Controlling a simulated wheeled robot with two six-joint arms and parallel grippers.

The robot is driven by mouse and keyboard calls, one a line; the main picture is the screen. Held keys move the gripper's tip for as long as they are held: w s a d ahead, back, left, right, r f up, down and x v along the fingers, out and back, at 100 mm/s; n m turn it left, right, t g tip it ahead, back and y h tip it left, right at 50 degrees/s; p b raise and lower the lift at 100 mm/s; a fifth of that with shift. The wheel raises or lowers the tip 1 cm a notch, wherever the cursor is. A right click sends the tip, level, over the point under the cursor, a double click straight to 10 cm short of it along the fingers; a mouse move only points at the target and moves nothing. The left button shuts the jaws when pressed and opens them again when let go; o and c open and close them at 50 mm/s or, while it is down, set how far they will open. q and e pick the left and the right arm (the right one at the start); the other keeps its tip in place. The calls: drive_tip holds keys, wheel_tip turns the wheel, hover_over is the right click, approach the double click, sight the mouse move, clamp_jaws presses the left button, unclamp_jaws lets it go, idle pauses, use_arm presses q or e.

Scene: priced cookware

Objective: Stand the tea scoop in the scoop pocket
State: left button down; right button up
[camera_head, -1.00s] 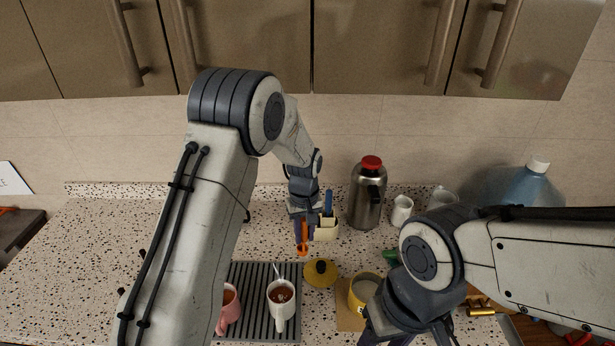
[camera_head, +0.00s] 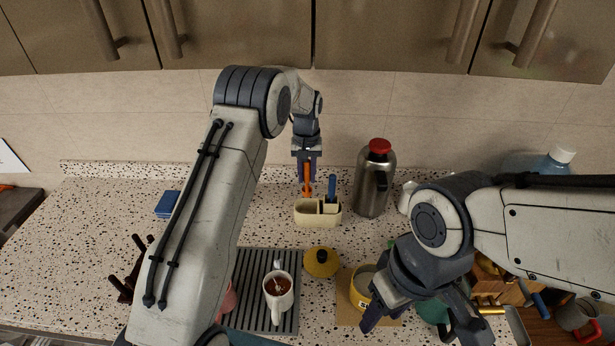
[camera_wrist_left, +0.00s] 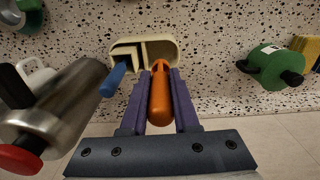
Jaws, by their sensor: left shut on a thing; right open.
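The orange tea scoop (camera_head: 307,181) is upright in my left gripper (camera_head: 306,176); in the left wrist view the scoop (camera_wrist_left: 160,95) shows between the two purple fingers (camera_wrist_left: 160,100). The cream holder (camera_head: 309,219) with pockets stands on the counter just below it. In the left wrist view the holder (camera_wrist_left: 167,50) lies right at the scoop's far end; I cannot tell whether that end is inside a pocket. A blue-handled tool (camera_head: 332,187) stands in the holder's right part. My right gripper (camera_head: 418,325) is open and empty at the front right.
A steel flask (camera_head: 372,190) with a red lid stands close right of the holder. A yellow lid (camera_head: 321,262), a yellow pot (camera_head: 361,288) and a tea mug (camera_head: 278,292) on a grey rack (camera_head: 251,275) are in front.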

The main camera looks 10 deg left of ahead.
sight(306, 191)
use_arm(q)
drive_tip(key=f, duration=0.2)
drive_tip(key=f+b, duration=0.1)
drive_tip(key=shift+w+a, duration=0.3)
drive_tip(key=shift+w, duration=0.1)
drive_tip(key=shift+s+d+f+b, duration=0.15)
drive_tip(key=shift+s+f+b, duration=0.15)
drive_tip(key=shift+f+b, duration=0.2)
drive_tip(key=shift+w+f+b, duration=0.1)
drive_tip(key=shift+f+b, duration=0.35)
drive_tip(key=shift+f, duration=0.35)
drive_tip(key=shift+f+b, duration=0.4)
drive_tip(key=shift+f, duration=0.15)
wheel_tip(306, 191, down, 4)
drive_tip(key=shift+f+b, duration=0.1)
drive_tip(key=shift+b, duration=1.15)
use_arm(e)
wheel_tip(306, 191, down, 7)
drive_tip(key=shift+w+a, duration=0.15)
drive_tip(key=shift+w, duration=0.2)
drive_tip(key=shift+r, duration=0.15)
use_arm(q)
drive_tip(key=c, duration=0.6)
unclamp_jaws()
